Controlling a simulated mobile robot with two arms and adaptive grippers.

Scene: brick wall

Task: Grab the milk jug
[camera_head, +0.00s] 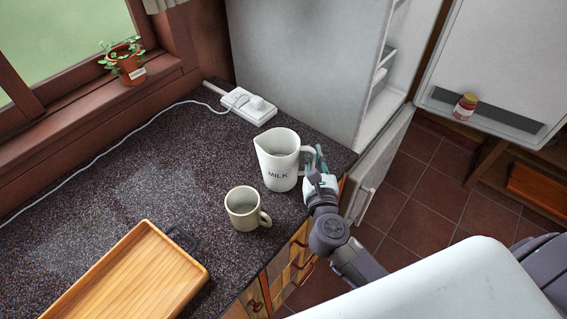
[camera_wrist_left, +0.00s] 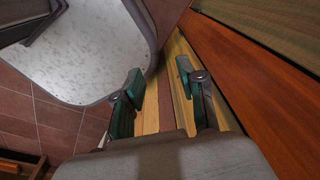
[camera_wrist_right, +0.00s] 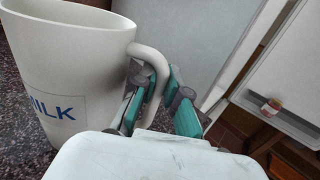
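The white milk jug (camera_head: 279,165), marked MILK, stands upright on the dark speckled counter. Its handle (camera_head: 308,153) points right, toward my right gripper (camera_head: 316,160). In the right wrist view the jug (camera_wrist_right: 62,75) fills the left side, and its handle (camera_wrist_right: 152,62) runs between the two fingers of my right gripper (camera_wrist_right: 157,85). One finger is on the jug side of the handle and one is outside it. Whether both press on it I cannot tell. My left gripper (camera_wrist_left: 160,90) is open and empty, seen only in its wrist view, away from the jug.
A beige mug (camera_head: 243,209) stands close in front of the jug. A wooden tray (camera_head: 190,262) lies at the front left. A power strip (camera_head: 248,106) with a white cable sits behind. The open fridge (camera_head: 300,60) stands behind and right of the jug. The counter's left part is clear.

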